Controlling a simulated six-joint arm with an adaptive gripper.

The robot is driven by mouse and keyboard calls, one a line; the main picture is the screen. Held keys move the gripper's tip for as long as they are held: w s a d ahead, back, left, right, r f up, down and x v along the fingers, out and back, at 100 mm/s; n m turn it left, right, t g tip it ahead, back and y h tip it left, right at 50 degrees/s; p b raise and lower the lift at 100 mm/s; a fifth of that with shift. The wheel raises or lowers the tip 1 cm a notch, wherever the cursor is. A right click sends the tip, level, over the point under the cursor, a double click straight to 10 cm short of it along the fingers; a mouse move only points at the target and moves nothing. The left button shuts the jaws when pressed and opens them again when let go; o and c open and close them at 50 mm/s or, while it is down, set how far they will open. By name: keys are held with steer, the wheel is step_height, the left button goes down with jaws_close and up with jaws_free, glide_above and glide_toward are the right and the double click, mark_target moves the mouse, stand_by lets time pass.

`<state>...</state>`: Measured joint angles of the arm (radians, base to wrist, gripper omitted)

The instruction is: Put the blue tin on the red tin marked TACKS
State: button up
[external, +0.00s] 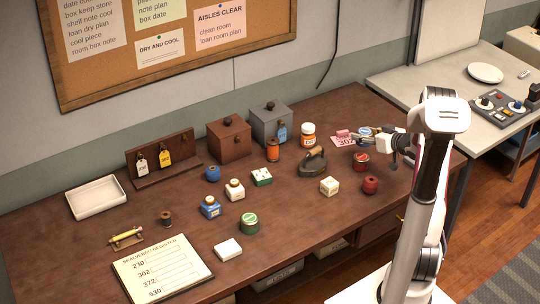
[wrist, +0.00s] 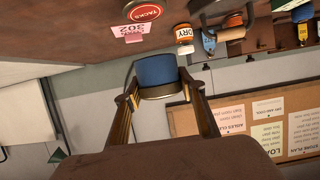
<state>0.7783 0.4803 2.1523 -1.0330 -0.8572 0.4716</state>
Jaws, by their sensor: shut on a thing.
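The blue tin (wrist: 156,75) is between the two fingers of my gripper (wrist: 162,92) in the wrist view, shut on its sides. In the external view my gripper (external: 372,134) is above the table's right part, near the pink 302 card (external: 345,141), and the held tin is small and partly hidden by the fingers. The red tin marked TACKS (wrist: 145,13) shows its round labelled top at the upper edge of the wrist view. It also stands on the table just below my gripper in the external view (external: 361,161). The blue tin is apart from it.
A dark iron (external: 313,164) and an orange-labelled jar (external: 308,134) stand left of the red tin. The pinboard wall (external: 180,40) is behind the table.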

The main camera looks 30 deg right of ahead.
mark_target(362, 156)
steer(key=shift+f, duration=0.9)
steer(key=shift+f, duration=0.15)
steer(key=shift+f, duration=1.75)
steer(key=shift+f, duration=0.1)
steer(key=o, duration=1.1)
steer(key=shift+o, duration=0.2)
steer(key=v, duration=1.2)
steer(key=shift+r, duration=0.2)
